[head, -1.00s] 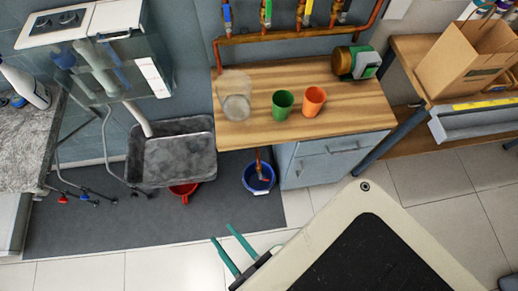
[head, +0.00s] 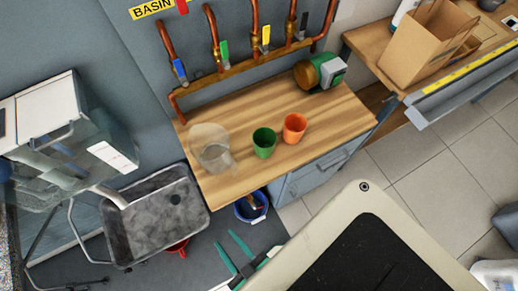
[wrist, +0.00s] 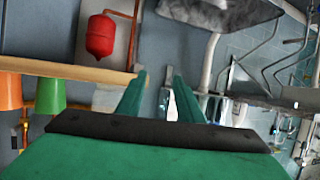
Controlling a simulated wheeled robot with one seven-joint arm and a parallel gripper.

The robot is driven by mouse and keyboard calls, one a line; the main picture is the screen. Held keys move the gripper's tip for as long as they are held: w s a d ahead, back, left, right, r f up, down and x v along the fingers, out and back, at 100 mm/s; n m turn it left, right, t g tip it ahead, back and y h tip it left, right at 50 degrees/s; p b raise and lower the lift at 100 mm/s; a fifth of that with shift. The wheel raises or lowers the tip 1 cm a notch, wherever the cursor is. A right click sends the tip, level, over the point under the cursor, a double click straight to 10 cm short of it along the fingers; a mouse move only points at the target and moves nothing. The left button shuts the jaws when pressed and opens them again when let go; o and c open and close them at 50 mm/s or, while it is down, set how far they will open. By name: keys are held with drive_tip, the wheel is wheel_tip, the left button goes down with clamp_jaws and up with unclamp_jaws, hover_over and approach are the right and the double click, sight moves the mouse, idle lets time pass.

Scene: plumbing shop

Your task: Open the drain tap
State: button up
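The likely drain tap is a small red-and-copper fitting (head: 256,202) low over the blue bucket (head: 250,209), under the front of the wooden bench. It is small and partly hidden by the bench, so its handle position cannot be told. My gripper (head: 232,249) shows at the bottom of the head view, its two green fingers apart and empty, on the near side of the bucket. In the wrist view, my gripper (wrist: 158,80) is open with nothing between the fingers. That view looks upside down. It shows a copper pipe (wrist: 134,35) beside a red vessel (wrist: 101,37).
A clear jug (head: 212,148), a green cup (head: 264,142) and an orange cup (head: 294,127) stand on the bench (head: 235,185). Valves with coloured levers (head: 222,50) line the wall. A grey tray sink (head: 150,215) is left, a red container (head: 176,249) below it. Tiled floor is open at right.

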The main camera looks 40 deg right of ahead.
wheel_tip(320, 180, down, 20)
drive_tip(key=r+g+h, duration=0.1)
drive_tip(key=g, duration=0.3)
drive_tip(key=m+g+h, duration=0.1)
drive_tip(key=g+h, duration=0.6)
approach(259, 208)
drive_tip(key=f, duration=0.1)
drive_tip(key=shift+x, duration=5.1)
drive_tip(key=shift+w, duration=0.1)
drive_tip(key=shift+c, duration=0.4)
clamp_jaws()
